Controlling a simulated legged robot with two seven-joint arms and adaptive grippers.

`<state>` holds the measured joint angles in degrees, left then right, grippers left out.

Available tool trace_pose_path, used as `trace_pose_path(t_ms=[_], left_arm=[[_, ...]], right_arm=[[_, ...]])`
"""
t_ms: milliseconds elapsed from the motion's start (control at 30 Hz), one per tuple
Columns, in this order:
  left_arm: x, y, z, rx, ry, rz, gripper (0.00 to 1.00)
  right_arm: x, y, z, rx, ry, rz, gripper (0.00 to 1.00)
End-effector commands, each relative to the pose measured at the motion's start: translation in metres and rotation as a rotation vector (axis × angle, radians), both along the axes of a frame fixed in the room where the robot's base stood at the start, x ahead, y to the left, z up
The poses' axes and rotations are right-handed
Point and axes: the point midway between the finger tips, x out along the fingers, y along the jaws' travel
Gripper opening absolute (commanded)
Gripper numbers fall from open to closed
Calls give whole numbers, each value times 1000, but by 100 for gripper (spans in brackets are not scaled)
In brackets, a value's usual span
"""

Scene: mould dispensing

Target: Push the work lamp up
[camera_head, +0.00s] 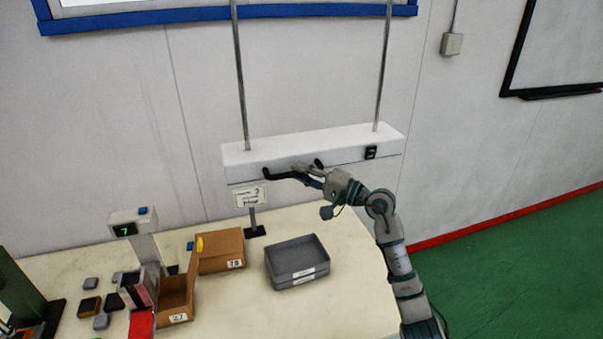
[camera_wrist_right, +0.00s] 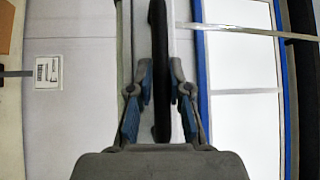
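The work lamp (camera_head: 322,145) is a long white bar hung on two upright metal poles in front of the wall, above the table. A dark bracket-like handle (camera_head: 282,176) sits on its front. My right gripper (camera_head: 303,173) reaches in from the right at this handle. Part of the handle is hidden behind my gripper in the head view. My left gripper is not in view.
Below the lamp, the table (camera_head: 330,300) holds a grey tray (camera_head: 297,262), cardboard boxes (camera_head: 221,250), a scale with a green display (camera_head: 133,222) and a small sign (camera_head: 250,197). A blue-framed window (camera_head: 180,16) is above. The table's right front is clear.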

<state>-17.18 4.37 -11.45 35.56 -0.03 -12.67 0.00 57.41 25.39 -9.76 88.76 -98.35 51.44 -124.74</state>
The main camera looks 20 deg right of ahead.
Motion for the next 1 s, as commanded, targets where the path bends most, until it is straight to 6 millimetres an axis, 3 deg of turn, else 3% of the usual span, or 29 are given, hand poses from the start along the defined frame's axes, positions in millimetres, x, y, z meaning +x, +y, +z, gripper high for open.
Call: trace_pose_path(t_ms=[300, 467, 1000], left_arm=[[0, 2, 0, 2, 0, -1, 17], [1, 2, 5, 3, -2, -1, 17], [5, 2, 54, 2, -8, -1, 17]], right_arm=[[0, 8, -1, -8, 5, 6, 0], [0, 9, 14, -9, 2, 8, 0], [-1, 15, 143, -10, -2, 8, 0]])
